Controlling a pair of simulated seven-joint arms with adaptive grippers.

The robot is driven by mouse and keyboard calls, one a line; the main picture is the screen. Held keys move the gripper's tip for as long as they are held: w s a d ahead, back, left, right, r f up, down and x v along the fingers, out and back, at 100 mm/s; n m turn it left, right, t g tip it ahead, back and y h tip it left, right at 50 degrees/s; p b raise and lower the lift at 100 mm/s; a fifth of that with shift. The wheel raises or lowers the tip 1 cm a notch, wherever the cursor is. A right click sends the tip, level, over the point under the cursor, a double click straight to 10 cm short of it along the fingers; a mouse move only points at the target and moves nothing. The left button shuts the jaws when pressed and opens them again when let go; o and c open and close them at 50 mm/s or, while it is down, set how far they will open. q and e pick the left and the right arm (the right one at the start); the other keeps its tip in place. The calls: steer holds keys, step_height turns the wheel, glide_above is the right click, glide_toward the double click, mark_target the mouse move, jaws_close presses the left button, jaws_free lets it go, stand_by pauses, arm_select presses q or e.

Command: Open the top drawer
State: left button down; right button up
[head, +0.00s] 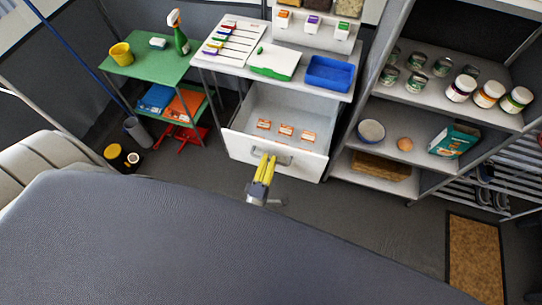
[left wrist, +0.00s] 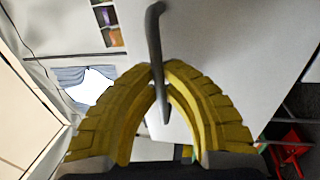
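The white top drawer (head: 240,143) stands pulled out below the white counter in the head view, its inside showing. Several small orange-and-white packets (head: 286,131) lie in it. Its grey bar handle (head: 284,160) is on the front panel, and the handle also shows in the left wrist view (left wrist: 155,32). My left gripper (head: 267,157) has yellow fingers at the handle; in the left wrist view its fingertips (left wrist: 161,68) come together around the bar. My right gripper is in neither view.
A green side table (head: 150,65) with a spray bottle (head: 179,38) stands left of the drawer unit. A grey shelf unit (head: 430,95) with cans and jars is on the right. A blue tray (head: 329,73) sits on the counter. Grey floor (head: 330,210) lies clear before the drawer.

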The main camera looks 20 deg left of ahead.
arm_select(q)
steer(key=c, duration=1.5)
jaws_free()
steer(key=v, duration=1.2)
